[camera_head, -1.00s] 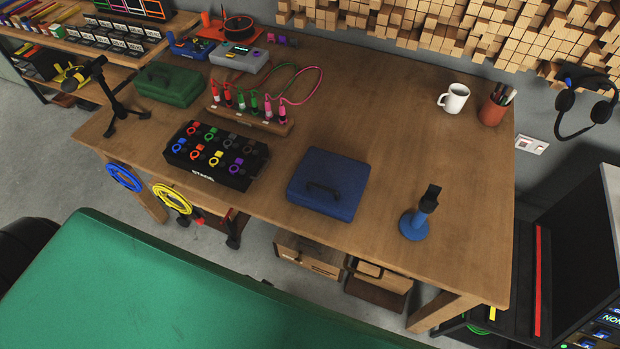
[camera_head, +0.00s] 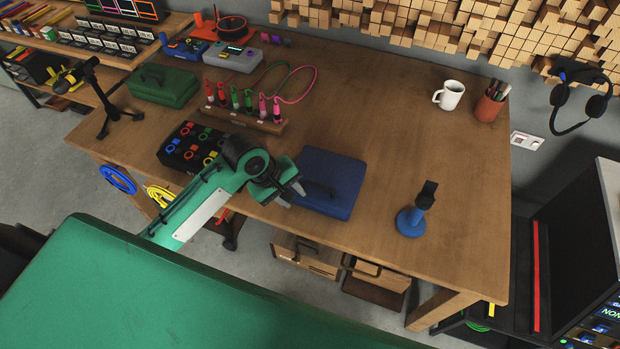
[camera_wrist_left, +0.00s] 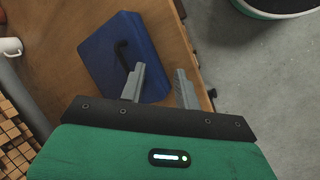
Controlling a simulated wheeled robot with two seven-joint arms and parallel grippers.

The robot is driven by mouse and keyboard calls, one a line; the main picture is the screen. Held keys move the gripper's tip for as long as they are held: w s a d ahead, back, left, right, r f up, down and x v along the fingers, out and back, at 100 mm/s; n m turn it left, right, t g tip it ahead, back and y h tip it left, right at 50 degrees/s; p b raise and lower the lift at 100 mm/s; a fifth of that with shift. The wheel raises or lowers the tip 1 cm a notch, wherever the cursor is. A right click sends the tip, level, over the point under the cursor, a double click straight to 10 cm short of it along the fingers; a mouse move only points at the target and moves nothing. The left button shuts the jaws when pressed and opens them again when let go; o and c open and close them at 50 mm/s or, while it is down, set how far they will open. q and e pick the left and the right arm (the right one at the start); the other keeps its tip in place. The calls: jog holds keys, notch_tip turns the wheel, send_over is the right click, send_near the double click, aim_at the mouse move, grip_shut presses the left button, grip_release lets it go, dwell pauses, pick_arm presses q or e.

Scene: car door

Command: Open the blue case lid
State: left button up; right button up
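The blue case (camera_head: 337,178) lies shut on the wooden table near its front edge, with a dark handle (camera_head: 318,190) on its near side. My left gripper (camera_head: 293,196) is at the case's front left edge in the head view. In the left wrist view, its two grey fingers (camera_wrist_left: 160,86) are apart with nothing between them. The blue case (camera_wrist_left: 105,65) shows there beyond the left finger, its black handle (camera_wrist_left: 121,55) beside that fingertip. I cannot tell whether the finger touches the case. My right gripper is in neither view.
A black box with colored rings (camera_head: 183,148) sits behind my left arm. A blue stand (camera_head: 411,221) is right of the case. A green case (camera_head: 163,84), a row of colored plugs (camera_head: 243,108), a white mug (camera_head: 449,95) and a pen cup (camera_head: 489,104) are farther back. The table's right middle is clear.

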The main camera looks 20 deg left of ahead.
aim_at(314, 183)
pick_arm(q)
jog(key=w+a+r+n, duration=0.4)
jog(key=w+r+n, duration=0.2)
jog(key=w+n, duration=0.1)
jog(key=shift+g+h, duration=0.3)
jog(key=p+x, duration=0.1)
jog(key=x, duration=1.2)
jog(key=shift+w+d+f+p, duration=0.1)
jog(key=shift+w+d+p, duration=0.15)
jog(key=shift+p, duration=0.1)
grip_shut()
